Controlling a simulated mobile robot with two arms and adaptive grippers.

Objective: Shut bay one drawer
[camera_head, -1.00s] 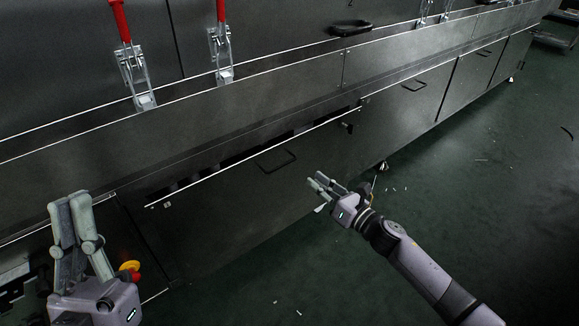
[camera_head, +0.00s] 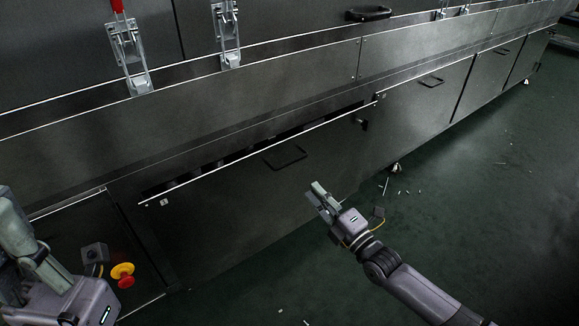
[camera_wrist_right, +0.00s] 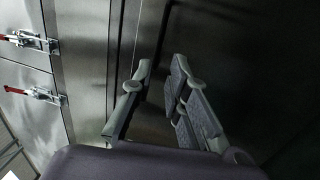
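The drawer (camera_head: 245,205) is a wide dark metal front with a black bar handle (camera_head: 285,157). It stands a little out from the dryer body, with a dark gap along its top edge. My right gripper (camera_head: 316,191) is in front of the drawer's lower right part, apart from the handle. In the right wrist view its fingers (camera_wrist_right: 162,66) are apart with nothing between them, and dark metal panels lie beyond. My left gripper (camera_head: 15,230) is at the left edge, partly cut off; its finger opening is unclear.
A red and yellow emergency button (camera_head: 122,275) on a dark panel is near my left gripper. Closed fronts with handles (camera_head: 431,81) continue to the right. Toggle clamps (camera_head: 131,55) line the upper edge. The green floor (camera_head: 470,210) has small scattered debris.

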